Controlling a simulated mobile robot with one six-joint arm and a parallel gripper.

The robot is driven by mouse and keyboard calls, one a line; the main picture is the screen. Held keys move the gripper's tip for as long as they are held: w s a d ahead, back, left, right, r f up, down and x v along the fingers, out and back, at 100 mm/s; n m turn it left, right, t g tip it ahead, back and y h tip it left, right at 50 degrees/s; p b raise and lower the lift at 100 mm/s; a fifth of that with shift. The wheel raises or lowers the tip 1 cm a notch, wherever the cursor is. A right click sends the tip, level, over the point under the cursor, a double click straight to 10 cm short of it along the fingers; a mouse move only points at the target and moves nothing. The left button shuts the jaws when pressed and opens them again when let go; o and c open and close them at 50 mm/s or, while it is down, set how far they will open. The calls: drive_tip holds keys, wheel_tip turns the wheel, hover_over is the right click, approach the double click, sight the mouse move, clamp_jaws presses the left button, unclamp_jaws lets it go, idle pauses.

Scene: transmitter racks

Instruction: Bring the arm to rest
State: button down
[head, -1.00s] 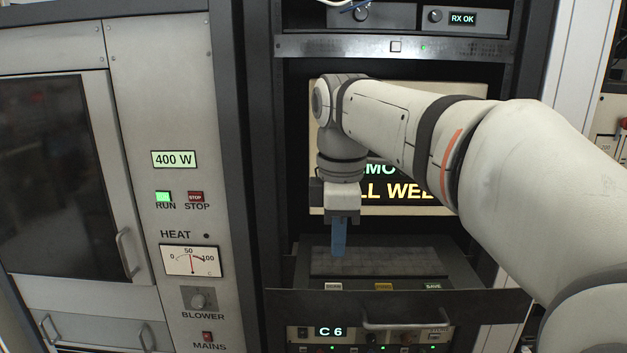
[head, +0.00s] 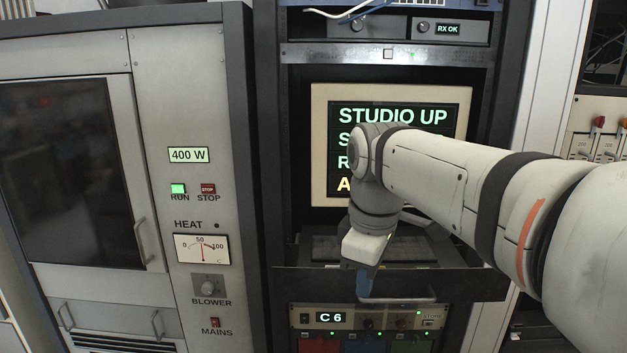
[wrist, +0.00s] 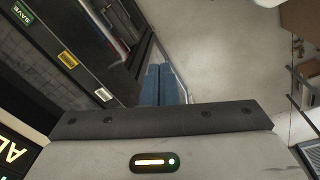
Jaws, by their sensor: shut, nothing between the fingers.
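My arm reaches in from the right in the head view and bends down at its wrist in front of the rack. My gripper (head: 364,282) has blue fingers and points down, just in front of the keyboard drawer (head: 460,284). In the wrist view the two blue fingers (wrist: 166,84) lie side by side, shut, with nothing held. They show beside the drawer front and a metal handle, with floor beyond. I cannot tell whether the fingertips touch the handle (head: 400,299).
The monitor (head: 395,117) shows "STUDIO UP" and is partly covered by my arm. The C 6 panel (head: 332,317) lies below the drawer. A grey cabinet (head: 190,100) with a 400 W display and lit RUN button stands left. Open floor (wrist: 235,50) shows in the wrist view.

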drive_tip(key=s+d+f+m+t, duration=0.1)
drive_tip(key=s+d+f+m, duration=0.2)
drive_tip(key=s+f+m, duration=0.2)
drive_tip(key=s+d+f+m+t, duration=0.1)
drive_tip(key=s+d+f+m, duration=0.3)
drive_tip(key=f+m, duration=0.3)
drive_tip(key=shift+s+d+f+m, duration=0.15)
drive_tip(key=shift+s+f+m, duration=0.2)
drive_tip(key=shift+f, duration=0.55)
